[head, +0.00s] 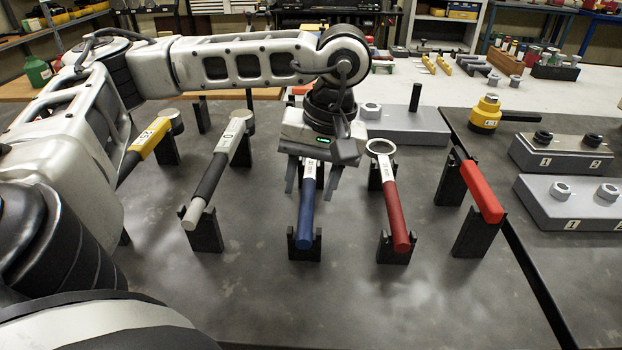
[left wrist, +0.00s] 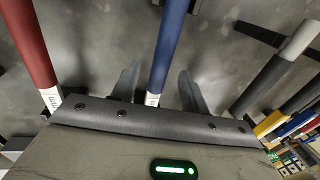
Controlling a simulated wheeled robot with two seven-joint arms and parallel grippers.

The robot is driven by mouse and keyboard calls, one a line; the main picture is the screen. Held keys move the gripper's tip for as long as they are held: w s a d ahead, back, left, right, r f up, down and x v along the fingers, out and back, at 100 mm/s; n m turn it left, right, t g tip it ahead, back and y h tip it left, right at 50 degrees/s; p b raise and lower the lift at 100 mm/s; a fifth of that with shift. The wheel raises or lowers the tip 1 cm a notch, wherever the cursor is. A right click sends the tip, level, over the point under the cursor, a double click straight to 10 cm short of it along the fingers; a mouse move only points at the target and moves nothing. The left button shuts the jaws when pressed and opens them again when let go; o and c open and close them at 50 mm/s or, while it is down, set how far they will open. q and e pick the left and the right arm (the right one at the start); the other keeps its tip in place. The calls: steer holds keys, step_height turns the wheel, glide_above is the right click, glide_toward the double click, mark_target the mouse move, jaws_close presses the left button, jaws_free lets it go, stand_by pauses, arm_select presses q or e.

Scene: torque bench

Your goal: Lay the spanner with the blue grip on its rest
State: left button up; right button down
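The spanner with the blue grip (head: 306,212) lies along its black rest (head: 304,248), its blue end in the front post. Its white-labelled part passes under my left gripper (head: 310,184), which hides the head end and any rear post. The left gripper points down with its two fingers apart, one on each side of the spanner. In the left wrist view the blue grip (left wrist: 172,40) runs between the open fingers (left wrist: 160,85), with a gap visible on both sides. My right gripper is not in view.
A red-grip ring spanner (head: 393,205) rests close on the right, and a red bar (head: 481,191) beyond it. A grey-headed, dark-grip tool (head: 212,175) and a yellow one (head: 150,138) rest on the left. A grey block with a peg (head: 415,122) stands behind. The front bench is clear.

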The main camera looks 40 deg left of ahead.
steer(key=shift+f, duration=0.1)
arm_select(q)
steer(key=shift+w+d+r, duration=0.1)
steer(key=shift+r, duration=0.4)
step_height(320, 180, up, 15)
steer(key=w+d+p, duration=0.1)
steer(key=d+p, duration=0.1)
steer(key=p, duration=0.2)
steer(key=shift+w+f, duration=0.2)
steer(key=shift+w, duration=0.2)
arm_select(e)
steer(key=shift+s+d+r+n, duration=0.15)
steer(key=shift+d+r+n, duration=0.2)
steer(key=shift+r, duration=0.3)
arm_select(q)
steer(key=shift+d, duration=0.1)
